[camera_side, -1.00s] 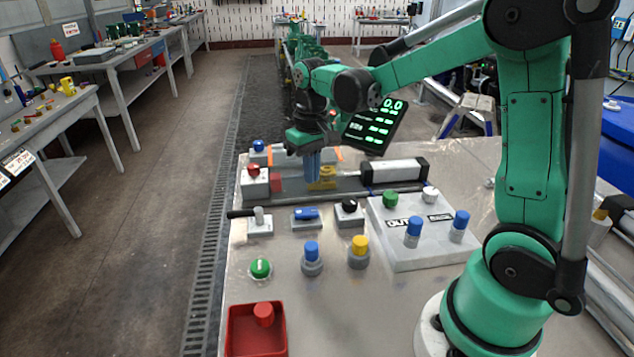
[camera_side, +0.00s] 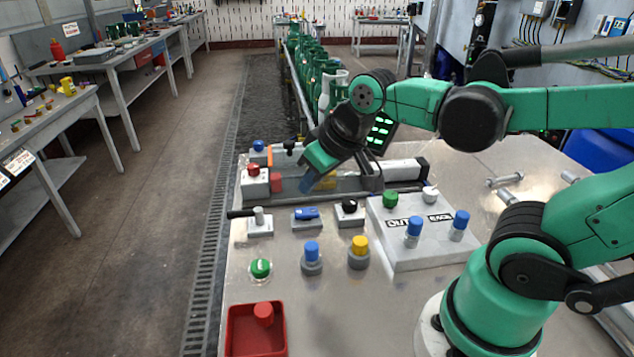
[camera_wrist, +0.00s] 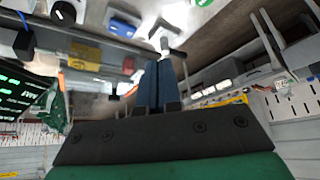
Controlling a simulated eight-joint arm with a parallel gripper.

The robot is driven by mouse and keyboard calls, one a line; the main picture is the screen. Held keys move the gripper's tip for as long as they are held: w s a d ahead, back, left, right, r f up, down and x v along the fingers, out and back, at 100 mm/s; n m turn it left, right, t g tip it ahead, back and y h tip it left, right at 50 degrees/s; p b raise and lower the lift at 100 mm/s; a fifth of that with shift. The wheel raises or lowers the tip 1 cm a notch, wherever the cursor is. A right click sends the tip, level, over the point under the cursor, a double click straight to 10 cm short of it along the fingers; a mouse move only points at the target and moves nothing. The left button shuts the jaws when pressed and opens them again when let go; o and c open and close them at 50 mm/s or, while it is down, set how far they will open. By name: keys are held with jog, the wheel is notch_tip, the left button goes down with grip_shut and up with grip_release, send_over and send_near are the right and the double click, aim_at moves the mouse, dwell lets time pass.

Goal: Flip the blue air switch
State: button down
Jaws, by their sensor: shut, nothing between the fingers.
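The blue air switch (camera_side: 306,213) is a blue lever on a small grey-white base, in the middle row of controls on the metal table. It also shows at the top of the wrist view (camera_wrist: 122,25). My gripper (camera_side: 306,186) has blue fingers that are together and empty. It is tilted, with the tips pointing down and left, just behind the switch and apart from it in the side view. In the wrist view, the closed fingertips (camera_wrist: 161,64) lie below and to the right of the switch.
A lever with a pale handle (camera_side: 259,216) stands left of the switch, and a black knob (camera_side: 349,207) stands right. Blue (camera_side: 312,252) and yellow (camera_side: 360,246) cylinders are in front. A red button box (camera_side: 254,182) and the conveyor (camera_side: 350,184) are near the gripper.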

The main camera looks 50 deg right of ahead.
jog(key=shift+s+a+f+t, duration=0.2)
jog(key=shift+s+a+t, duration=0.3)
jog(key=shift+t, duration=0.1)
notch_tip(320, 180, up, 4)
jog(key=f+m+g, duration=0.1)
jog(key=m+g, duration=0.6)
jog(key=m, duration=2)
send_over(301, 212)
jog(key=shift+s+d+r, duration=0.1)
jog(key=shift+r, duration=0.15)
jog(key=shift+f, duration=0.1)
notch_tip(301, 212, down, 14)
jog(key=shift+r, duration=0.1)
